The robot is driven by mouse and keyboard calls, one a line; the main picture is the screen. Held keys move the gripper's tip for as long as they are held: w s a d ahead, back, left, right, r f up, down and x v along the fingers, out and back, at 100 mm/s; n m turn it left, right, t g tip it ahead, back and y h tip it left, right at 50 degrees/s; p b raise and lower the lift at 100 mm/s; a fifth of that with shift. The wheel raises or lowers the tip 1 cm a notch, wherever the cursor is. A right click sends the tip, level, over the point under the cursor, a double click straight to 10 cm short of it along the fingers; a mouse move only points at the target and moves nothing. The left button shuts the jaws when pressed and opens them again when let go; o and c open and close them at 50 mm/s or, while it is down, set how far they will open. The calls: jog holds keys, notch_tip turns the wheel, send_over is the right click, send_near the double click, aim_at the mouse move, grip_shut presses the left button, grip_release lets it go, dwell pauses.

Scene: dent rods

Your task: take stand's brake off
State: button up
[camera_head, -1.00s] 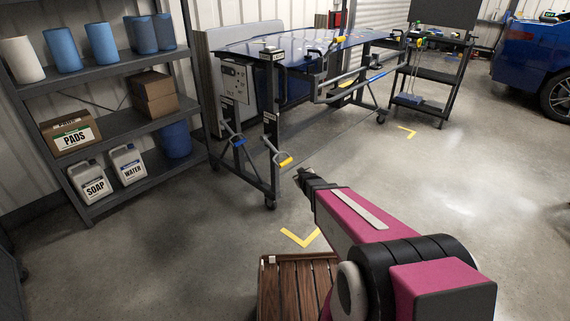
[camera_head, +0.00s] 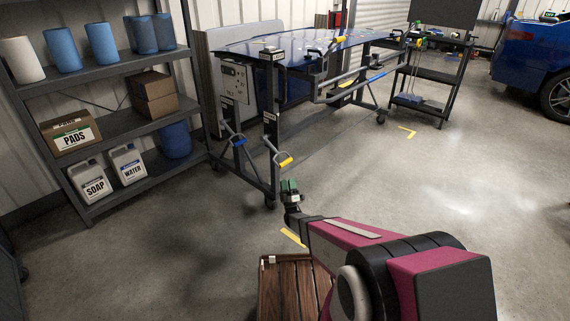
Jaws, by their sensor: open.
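The stand (camera_head: 272,120) is a dark wheeled frame bearing a blue car panel (camera_head: 300,45). Two levers hang at its near end: one with a yellow grip (camera_head: 285,161) and one with a blue grip (camera_head: 239,142). Small labels sit on the posts, too small to read, so I cannot tell which lever is the brake. A caster (camera_head: 270,203) shows at the near post's foot. My gripper (camera_head: 289,186) is open, a little below the yellow grip in the picture and apart from it. Its fingers are small and show green.
A shelf (camera_head: 130,122) with bottles, boxes and blue rolls stands at left. A slatted wooden crate (camera_head: 285,262) is beside my arm at the bottom. A dark tool cart (camera_head: 432,80) and a blue car (camera_head: 540,55) stand at back right. The floor at right is clear.

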aim_at(285, 162)
jog(key=x, duration=1)
jog(key=shift+w+r, duration=0.1)
jog(key=shift+r, duration=0.2)
grip_shut()
jog(key=shift+y, duration=0.3)
